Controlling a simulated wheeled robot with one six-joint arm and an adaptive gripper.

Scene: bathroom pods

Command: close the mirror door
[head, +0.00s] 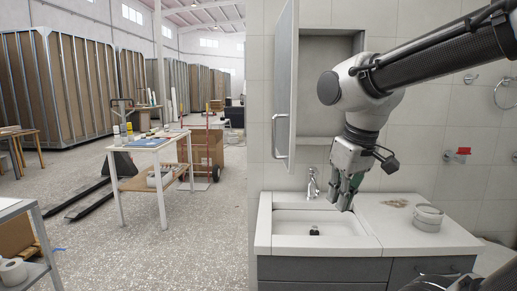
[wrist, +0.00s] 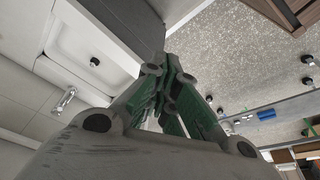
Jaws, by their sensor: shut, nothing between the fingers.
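The mirror door (head: 284,85) stands open at the left side of the wall cabinet (head: 322,85) in the head view, swung outward and seen nearly edge-on. Its bar handle (head: 274,138) is on the lower part of the door. My gripper (head: 342,205) points down over the washbasin, to the right of and below the door, apart from it. The gripper is shut and empty; in the wrist view its fingers (wrist: 167,70) meet at the tips. My arm hides the right part of the cabinet. I cannot make out the door in the wrist view.
Below are the basin (head: 290,228) and its tap (head: 311,182), also seen in the wrist view (wrist: 64,100). A round container (head: 428,218) stands on the counter at right. A towel ring (head: 506,94) is on the wall. The floor (head: 205,240) left of the vanity is open.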

